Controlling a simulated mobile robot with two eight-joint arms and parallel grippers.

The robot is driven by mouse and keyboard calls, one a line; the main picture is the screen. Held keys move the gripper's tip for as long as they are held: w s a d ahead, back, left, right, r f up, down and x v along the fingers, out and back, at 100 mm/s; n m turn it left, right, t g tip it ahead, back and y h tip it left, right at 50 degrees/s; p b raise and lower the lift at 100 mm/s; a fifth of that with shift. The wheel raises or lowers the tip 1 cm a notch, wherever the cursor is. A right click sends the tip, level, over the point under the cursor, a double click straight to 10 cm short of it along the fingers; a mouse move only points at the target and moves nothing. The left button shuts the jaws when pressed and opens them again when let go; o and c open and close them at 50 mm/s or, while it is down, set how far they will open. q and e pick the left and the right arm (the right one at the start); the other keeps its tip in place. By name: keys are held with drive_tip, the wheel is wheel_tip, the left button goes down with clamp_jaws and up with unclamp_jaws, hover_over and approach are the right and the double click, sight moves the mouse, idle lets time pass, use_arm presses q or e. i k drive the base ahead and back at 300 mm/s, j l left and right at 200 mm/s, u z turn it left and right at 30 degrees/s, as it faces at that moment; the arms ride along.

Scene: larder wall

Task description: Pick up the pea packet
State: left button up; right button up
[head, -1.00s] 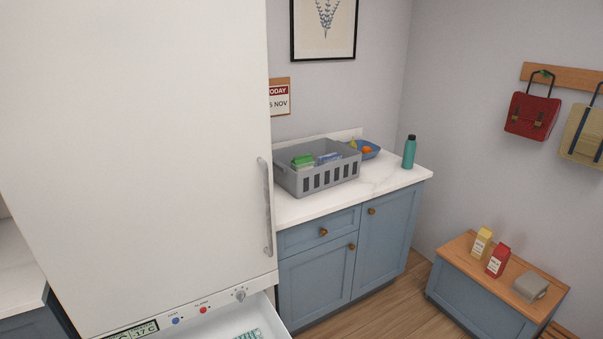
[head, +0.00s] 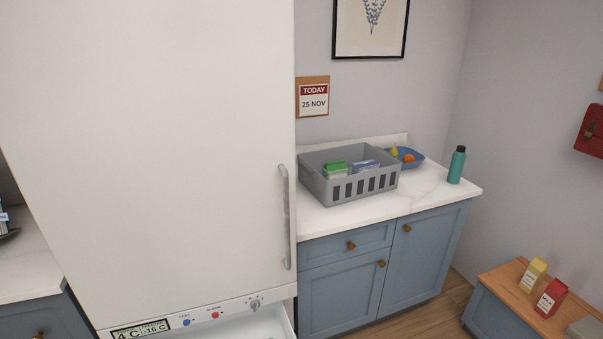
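A grey slotted crate (head: 352,190) stands on the white counter beside the fridge. In it, at the left, is a green-topped packet (head: 335,168); I cannot read its label, so I cannot tell whether it is the pea packet. A blue and white packet (head: 366,167) lies to its right in the crate. The crate wall hides the lower parts of both. Neither of my grippers shows in the head view.
A tall white fridge-freezer (head: 150,140) fills the left, with an open drawer (head: 255,325) below its control panel. A blue bowl of fruit (head: 416,162) and a teal bottle (head: 456,165) stand right of the crate. A wooden-topped bench (head: 505,282) holds cartons.

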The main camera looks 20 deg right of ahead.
sight(335, 168)
drive_tip(key=i+l+u, duration=0.15)
drive_tip(key=l, duration=0.2)
drive_tip(key=i+l+u, duration=0.15)
drive_tip(key=l, duration=0.15)
drive_tip(key=l+u, duration=0.15)
drive_tip(key=l, duration=0.2)
drive_tip(key=i+l, duration=0.1)
drive_tip(key=l, duration=0.25)
drive_tip(key=i+l+u, duration=0.1)
drive_tip(key=l, duration=0.25)
drive_tip(key=i+l, duration=0.1)
drive_tip(key=l, duration=0.3)
drive_tip(key=j+u, duration=0.05)
